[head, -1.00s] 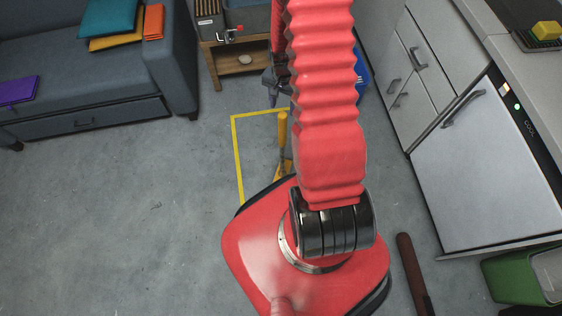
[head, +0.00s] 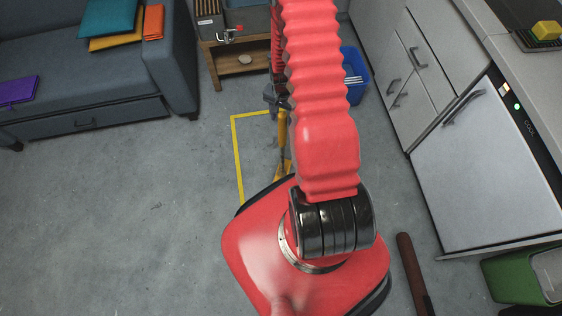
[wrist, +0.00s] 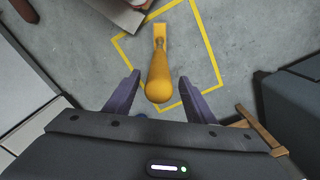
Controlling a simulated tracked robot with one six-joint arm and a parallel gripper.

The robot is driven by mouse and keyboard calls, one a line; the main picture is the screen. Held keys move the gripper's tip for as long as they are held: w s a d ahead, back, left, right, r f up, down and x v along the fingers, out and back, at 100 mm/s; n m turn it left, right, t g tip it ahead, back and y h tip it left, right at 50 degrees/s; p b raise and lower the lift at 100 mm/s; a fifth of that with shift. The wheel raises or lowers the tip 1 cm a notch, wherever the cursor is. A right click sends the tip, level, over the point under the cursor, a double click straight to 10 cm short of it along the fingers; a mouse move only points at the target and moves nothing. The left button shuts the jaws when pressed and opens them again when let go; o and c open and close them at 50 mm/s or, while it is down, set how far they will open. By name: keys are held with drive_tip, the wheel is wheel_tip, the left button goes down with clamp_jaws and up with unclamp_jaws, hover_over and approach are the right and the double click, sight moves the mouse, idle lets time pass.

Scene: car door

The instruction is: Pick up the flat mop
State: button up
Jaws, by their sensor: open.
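The flat mop has a yellow handle (wrist: 160,75) that stands up toward my camera in the wrist view, its rounded end nearest me. Its small flat yellow head rests on the floor inside a yellow outline. In the head view, part of the mop (head: 283,128) shows beside my red arm, which hides the rest. My gripper (wrist: 158,84) is open, with one purple-grey finger on each side of the handle and a visible gap to both. In the head view, only a dark part of my gripper shows by the handle top.
A yellow floor outline (head: 236,150) surrounds the mop. A blue bin (head: 356,75) stands behind my arm, and a wooden shelf unit (head: 238,62) is at the back. Grey cabinets (head: 480,160) line the right, a sofa (head: 150,60) the left. The floor at left is clear.

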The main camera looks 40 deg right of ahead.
sight(282, 114)
drive_tip(key=shift+f, duration=0.2)
drive_tip(key=shift+s+a+f, duration=0.1)
drive_tip(key=shift+a+f, duration=0.05)
drive_tip(key=shift+f, duration=2.45)
drive_tip(key=c, duration=1.2)
drive_tip(key=shift+r, duration=0.15)
drive_tip(key=shift+r, duration=4.9)
